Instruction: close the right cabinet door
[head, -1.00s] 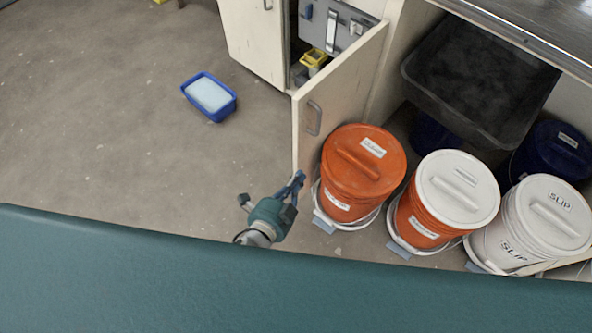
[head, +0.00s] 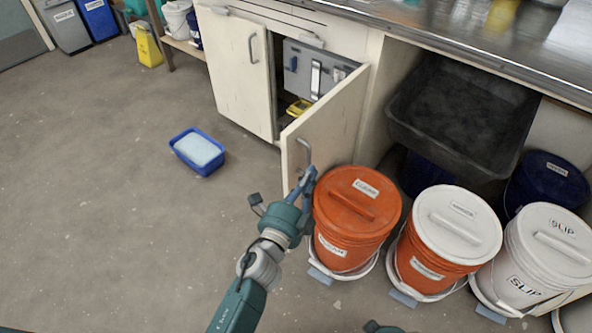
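The right cabinet door (head: 331,122) is pale cream and stands open, swung out toward me from its hinge side on the right. Its metal handle (head: 304,153) is near the free edge. My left gripper (head: 282,193) is open and empty, with its fingers spread apart at the low front corner of the door. One finger overlaps the door just below the handle; I cannot tell whether it touches. The left cabinet door (head: 238,72) is shut.
An orange bucket (head: 343,228) stands close beside the open door. Another orange bucket with a white lid (head: 457,222) and a white SLIP bucket (head: 531,257) stand to its right. A blue tub (head: 197,152) lies on the otherwise clear floor at left.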

